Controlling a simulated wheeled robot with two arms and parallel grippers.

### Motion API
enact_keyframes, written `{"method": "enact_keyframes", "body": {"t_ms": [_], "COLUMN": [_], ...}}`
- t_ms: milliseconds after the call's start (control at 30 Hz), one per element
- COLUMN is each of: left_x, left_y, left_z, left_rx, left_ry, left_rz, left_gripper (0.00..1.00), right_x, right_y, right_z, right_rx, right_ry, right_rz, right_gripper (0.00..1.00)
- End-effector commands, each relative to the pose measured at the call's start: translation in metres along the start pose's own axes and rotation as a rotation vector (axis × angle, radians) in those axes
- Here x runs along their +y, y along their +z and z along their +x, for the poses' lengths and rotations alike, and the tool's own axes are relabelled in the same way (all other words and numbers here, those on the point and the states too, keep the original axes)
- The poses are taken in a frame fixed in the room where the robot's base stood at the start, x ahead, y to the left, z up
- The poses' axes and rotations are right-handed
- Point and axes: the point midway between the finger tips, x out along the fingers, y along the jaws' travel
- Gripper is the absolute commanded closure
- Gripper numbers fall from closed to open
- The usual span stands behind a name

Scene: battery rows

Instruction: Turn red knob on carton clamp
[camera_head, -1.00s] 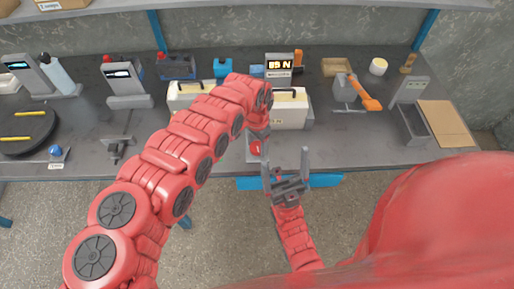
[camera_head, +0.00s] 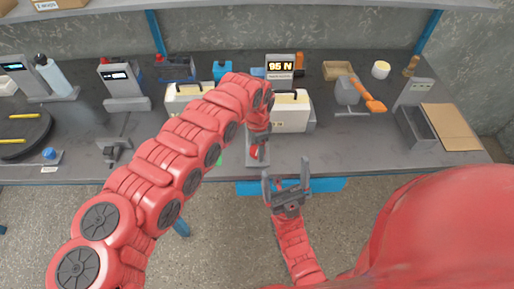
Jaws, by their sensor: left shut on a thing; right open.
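The carton clamp stands in the middle of the bench, with a lit display (camera_head: 280,66) that reads 95 N. A pale carton (camera_head: 290,112) with a dark handle sits below the display, and a second pale carton (camera_head: 184,100) shows to its left, partly behind my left arm. The red knob (camera_head: 255,152) is at the clamp's front, near the bench edge, mostly covered by my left gripper (camera_head: 257,148). My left gripper is shut on the knob from above. My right gripper (camera_head: 287,184) is open and empty, in front of the bench edge with its fingers up.
A blue drawer or bin (camera_head: 330,186) lies under the front edge. An orange-handled device (camera_head: 349,92), a grey box (camera_head: 413,128) and a cardboard sheet (camera_head: 450,126) stand right. A small vise (camera_head: 113,152) and a black turntable (camera_head: 22,135) are left.

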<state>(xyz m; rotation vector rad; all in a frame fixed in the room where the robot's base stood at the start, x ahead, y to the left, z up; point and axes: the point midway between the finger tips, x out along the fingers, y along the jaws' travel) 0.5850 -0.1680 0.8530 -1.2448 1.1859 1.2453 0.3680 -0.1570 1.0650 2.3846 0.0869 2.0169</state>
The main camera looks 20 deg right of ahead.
Motion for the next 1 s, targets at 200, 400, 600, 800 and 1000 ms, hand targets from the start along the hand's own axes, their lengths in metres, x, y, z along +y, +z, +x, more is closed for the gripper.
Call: {"method": "enact_keyframes", "body": {"t_ms": [200, 400, 600, 800, 1000], "left_x": [-0.001, 0.000, 0.000, -0.002, -0.003], "left_y": [-0.001, 0.000, 0.000, -0.001, 0.000], "left_z": [-0.001, -0.001, 0.000, -0.013, -0.056], "left_rx": [0.002, 0.001, 0.001, 0.004, 0.004], "left_ry": [-0.002, -0.001, -0.001, -0.005, -0.008], "left_rz": [-0.001, -0.001, -0.001, -0.002, -0.003], "left_gripper": [0.35, 0.06, 0.06, 0.06, 0.06], "right_x": [0.000, 0.000, 0.000, 0.000, -0.001], "right_y": [0.000, 0.000, 0.000, 0.001, 0.002], "right_z": [0.000, 0.000, 0.000, -0.003, -0.013], "right_rx": [0.000, 0.000, 0.000, 0.000, 0.000], "right_ry": [0.000, 0.000, 0.000, 0.000, 0.000], "right_rz": [0.000, 0.000, 0.000, 0.000, 0.000], "right_gripper": [0.06, 0.06, 0.06, 0.06, 0.06]}}
